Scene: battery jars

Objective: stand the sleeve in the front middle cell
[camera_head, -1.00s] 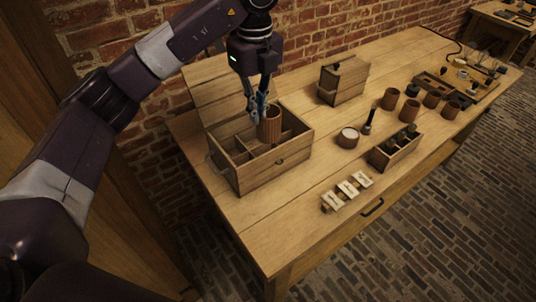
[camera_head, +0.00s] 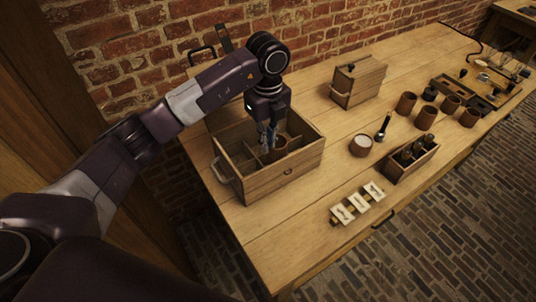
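The sleeve (camera_head: 281,146) is a brown ridged open cylinder, upright inside the open wooden box (camera_head: 285,177). It sits low among the dividers near the middle, behind the front wall. Its lower part is hidden by that wall, so I cannot tell whether it touches the floor. My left gripper (camera_head: 267,138) points down into the box with its fingers at the sleeve's left side, apparently pinching its wall; the fingertips are partly hidden. My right gripper is not in view.
A closed wooden box (camera_head: 358,82) stands behind. To the right are a pale-topped round jar (camera_head: 361,146), a dark brush-like tool (camera_head: 383,127), several brown cups (camera_head: 426,118) and a crate of dark bottles (camera_head: 411,158). White labelled tags (camera_head: 357,203) lie in front.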

